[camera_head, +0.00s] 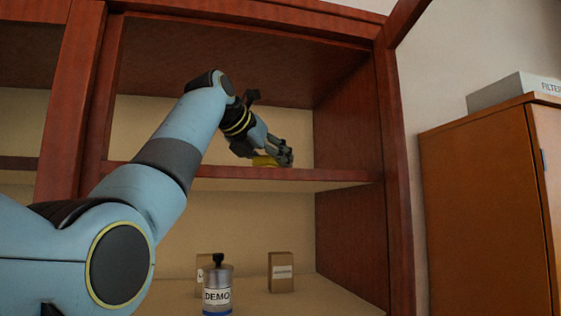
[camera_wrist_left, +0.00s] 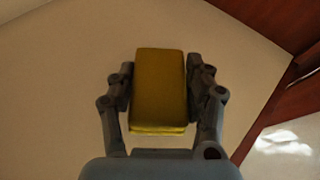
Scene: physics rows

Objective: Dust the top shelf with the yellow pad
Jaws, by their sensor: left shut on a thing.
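The yellow pad (camera_wrist_left: 159,88) is a small block held between the two fingers of my left gripper (camera_wrist_left: 160,90) in the left wrist view. In the head view my left gripper (camera_head: 283,156) is inside the upper compartment of the wooden cabinet, at the top shelf (camera_head: 335,175). A bit of the yellow pad (camera_head: 264,161) shows there, just above the shelf's front edge and mostly hidden by the fingers. I cannot tell whether the pad touches the shelf. My right gripper is not in view.
Below the shelf stand a canister marked DEMO (camera_head: 217,290), a small brown box (camera_head: 281,272) and another box (camera_head: 203,267) partly behind the canister. The cabinet's right post (camera_head: 397,180) bounds the opening. An orange-brown cabinet (camera_head: 480,210) with a grey box (camera_head: 510,90) on top stands at right.

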